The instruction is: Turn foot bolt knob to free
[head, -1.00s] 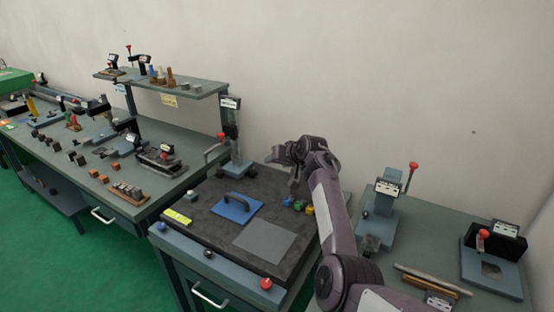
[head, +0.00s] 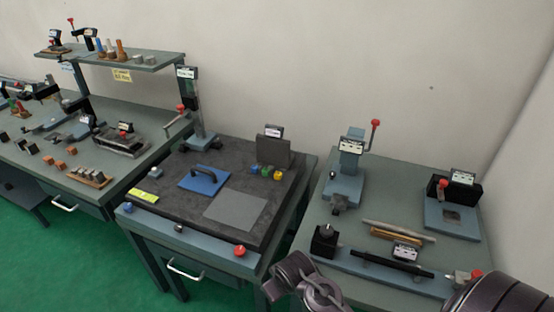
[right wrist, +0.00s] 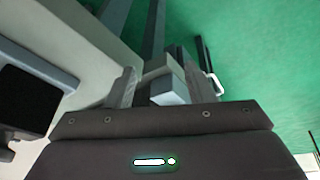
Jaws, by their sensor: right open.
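A red knob (head: 239,250) and a small black knob (head: 180,228) sit along the front edge of the middle bench (head: 205,243). A red knob (head: 476,274) is also at the front right of the right bench. I cannot tell which one is the foot bolt knob. My right gripper (right wrist: 163,88) is open in the right wrist view. A pale grey block-like part (right wrist: 168,86) shows between its fingers; contact cannot be told. In the head view my arm shows at the bottom right, with its gripper not clearly visible. My left gripper is out of view.
The middle bench carries a blue plate with a black handle (head: 205,178), a grey square (head: 236,208) and several small coloured knobs. Fixtures and rods (head: 398,230) crowd the right bench. Green floor (head: 75,265) is open in front.

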